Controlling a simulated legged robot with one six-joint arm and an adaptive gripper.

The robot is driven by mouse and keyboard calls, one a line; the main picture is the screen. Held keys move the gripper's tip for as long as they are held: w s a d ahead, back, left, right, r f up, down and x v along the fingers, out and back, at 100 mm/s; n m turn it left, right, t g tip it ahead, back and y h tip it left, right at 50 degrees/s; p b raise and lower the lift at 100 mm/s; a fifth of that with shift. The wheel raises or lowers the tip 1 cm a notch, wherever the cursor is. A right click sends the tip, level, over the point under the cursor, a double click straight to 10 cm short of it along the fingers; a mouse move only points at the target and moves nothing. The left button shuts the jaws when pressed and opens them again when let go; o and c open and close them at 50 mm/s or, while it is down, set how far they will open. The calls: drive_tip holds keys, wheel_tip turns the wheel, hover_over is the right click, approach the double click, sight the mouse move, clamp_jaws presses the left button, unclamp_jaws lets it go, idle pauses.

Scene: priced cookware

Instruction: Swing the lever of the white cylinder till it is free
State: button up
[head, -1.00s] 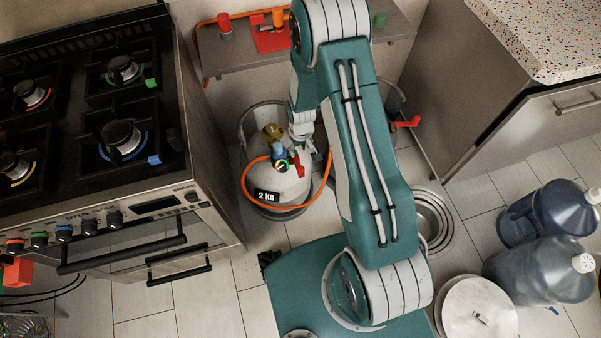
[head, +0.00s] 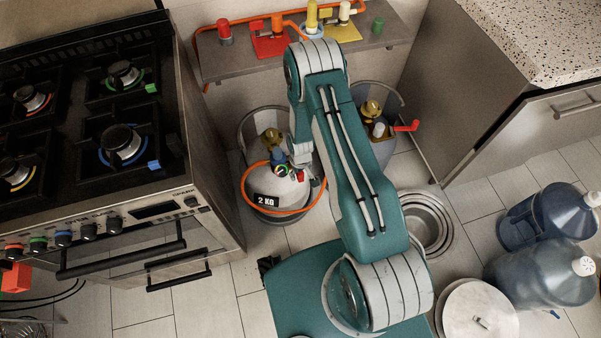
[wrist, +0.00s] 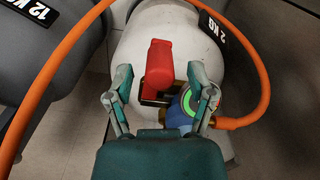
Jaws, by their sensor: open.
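The white cylinder (head: 293,193) with a 2 KG label stands on the floor beside the stove; it also fills the middle of the wrist view (wrist: 190,42). Its red lever (wrist: 158,62) stands out from the valve at the top, and only a small red part shows in the head view (head: 300,176). A blue regulator (wrist: 186,112) with a green-ringed dial sits right of the lever, with an orange hose (wrist: 262,85) attached. My gripper (wrist: 160,88) is open, one finger on each side of the lever. I cannot tell whether either finger touches it.
A grey cylinder (head: 378,142) with its own red lever (head: 407,126) stands to the right, behind my arm. The stove (head: 222,205) is close on the left. Blue water bottles (head: 540,215) and stacked pans (head: 428,222) lie right.

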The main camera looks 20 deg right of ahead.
drive_tip(key=shift+f, duration=0.15)
clamp_jaws()
drive_tip(key=shift+d, duration=0.15)
drive_tip(key=w+d+n, duration=0.6)
drive_tip(key=d+n, duration=0.2)
drive_tip(key=n, duration=0.6)
drive_tip(key=shift+w+d+n, duration=0.15)
drive_tip(key=shift+d+n, duration=0.05)
drive_tip(key=shift+n, duration=0.1)
idle(0.4)
